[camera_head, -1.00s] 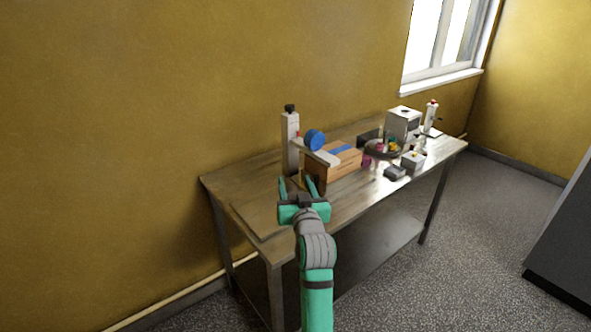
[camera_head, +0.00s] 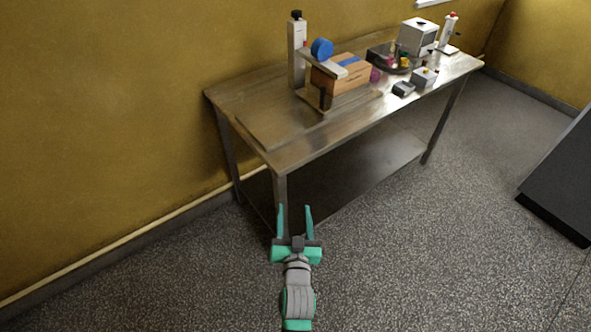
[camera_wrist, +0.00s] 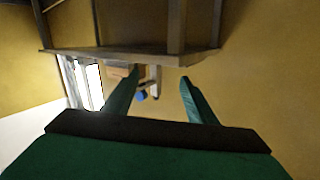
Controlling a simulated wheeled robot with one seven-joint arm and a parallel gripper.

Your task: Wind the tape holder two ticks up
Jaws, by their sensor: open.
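The tape holder is a white upright post (camera_head: 297,55) with a dark knob (camera_head: 296,15) on top, at the left part of the table. A pale arm (camera_head: 323,63) reaches out from the post and carries a blue tape roll (camera_head: 321,48). A cardboard box (camera_head: 343,77) with a blue strip stands under and beside that arm. My gripper (camera_head: 294,208) is open and empty, in front of the table and apart from everything on it. In the wrist view, the blue roll (camera_wrist: 141,95) shows small between my open fingers (camera_wrist: 160,77), and the picture looks upside down.
The table (camera_head: 270,115) has a bare left end. Open floor (camera_head: 400,240) lies in front.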

